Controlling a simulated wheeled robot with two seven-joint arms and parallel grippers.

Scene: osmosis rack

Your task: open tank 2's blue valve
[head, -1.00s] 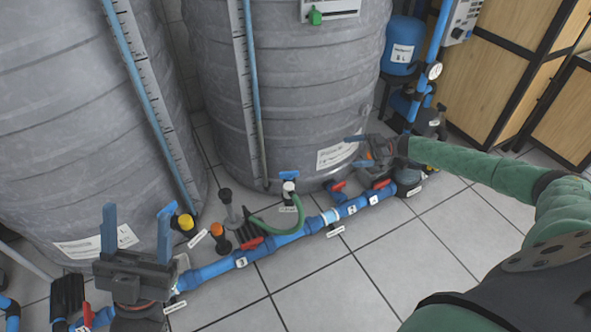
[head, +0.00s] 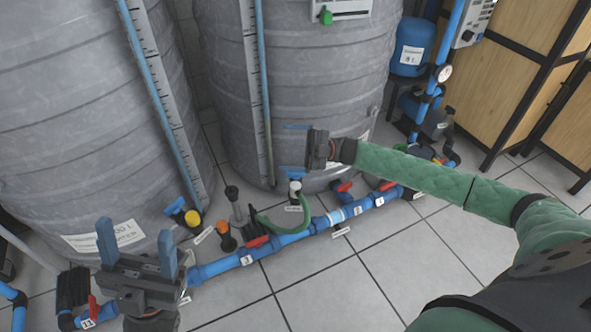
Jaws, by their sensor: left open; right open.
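Two grey tanks stand side by side, a left tank (head: 85,120) and a right tank (head: 310,70); I cannot read which is tank 2. A blue valve handle (head: 291,173) sits above a white-topped fitting at the foot of the right tank. Another blue handle (head: 175,206) is beside a yellow cap by the left tank. My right gripper (head: 292,148) is open and empty, pointing left, just above and beside the right tank's blue handle. Its lower finger is hard to make out. My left gripper (head: 137,237) is open and empty, fingers up, at the lower left.
A blue pipe (head: 290,240) with several red-handled valves runs along the floor in front of the tanks. A green hose (head: 280,228) loops beside the fittings. A blue vessel (head: 409,48) and wooden cabinets (head: 500,60) stand at the right. The tiled floor (head: 390,270) in front is clear.

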